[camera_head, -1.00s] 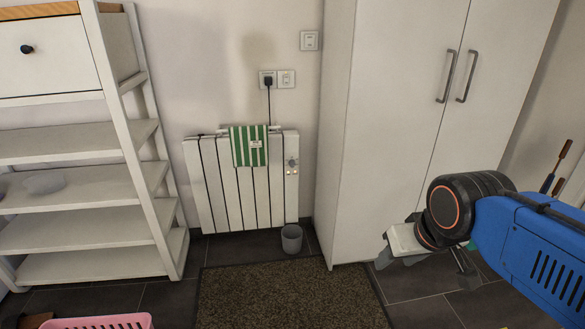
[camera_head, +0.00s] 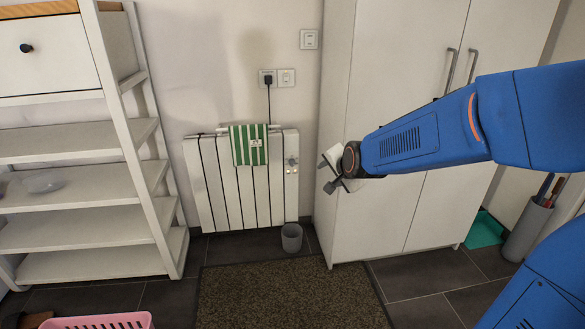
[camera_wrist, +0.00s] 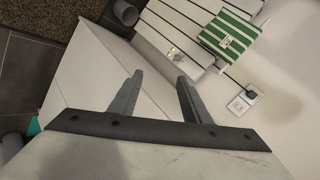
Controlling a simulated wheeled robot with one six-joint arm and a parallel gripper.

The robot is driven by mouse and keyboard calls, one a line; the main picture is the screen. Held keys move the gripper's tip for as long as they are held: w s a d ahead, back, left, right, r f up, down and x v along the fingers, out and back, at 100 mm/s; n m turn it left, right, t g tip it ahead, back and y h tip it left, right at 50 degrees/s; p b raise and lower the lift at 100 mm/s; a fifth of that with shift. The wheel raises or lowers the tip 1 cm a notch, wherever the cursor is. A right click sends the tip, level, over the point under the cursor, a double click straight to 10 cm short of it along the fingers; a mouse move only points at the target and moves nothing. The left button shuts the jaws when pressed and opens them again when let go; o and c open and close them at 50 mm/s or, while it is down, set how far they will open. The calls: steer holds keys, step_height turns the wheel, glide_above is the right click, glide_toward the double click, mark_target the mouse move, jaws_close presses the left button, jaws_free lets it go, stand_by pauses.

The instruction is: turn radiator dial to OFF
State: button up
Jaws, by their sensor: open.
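The white panel radiator (camera_head: 232,190) stands against the wall, with a green striped towel (camera_head: 248,145) over its rail. Its small grey dial (camera_head: 291,160) is at the upper right of the front, above two small lights. The dial's setting is too small to read. My gripper (camera_head: 326,176) is open and empty, right of the radiator and in front of the wardrobe, apart from the dial. In the wrist view my gripper (camera_wrist: 160,78) shows two spread fingers, with the radiator (camera_wrist: 180,25) and towel (camera_wrist: 229,38) beyond them.
A tall white wardrobe (camera_head: 380,80) stands close on the radiator's right. A grey bin (camera_head: 291,238) stands on the floor below the dial. Open shelves (camera_head: 80,190) are at left. The brown mat (camera_head: 290,290) is clear.

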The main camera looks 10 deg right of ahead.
steer(key=w+a+f+m+t, duration=0.1)
steer(key=w+f+m, duration=0.15)
steer(key=w, duration=0.35)
steer(key=w+a+f+m+t, duration=0.1)
steer(key=w+f+m, duration=0.15)
steer(key=w, duration=0.45)
steer(key=m+t+h, duration=0.3)
steer(key=m+t, duration=0.3)
steer(key=m, duration=0.6)
glide_toward(292, 164)
steer(key=w, duration=0.5)
steer(key=w+d, duration=0.1)
steer(key=w, duration=0.2)
steer(key=shift+r, duration=0.15)
steer(key=shift+s, duration=0.1)
steer(key=c, duration=1)
steer(key=shift+c, duration=0.2)
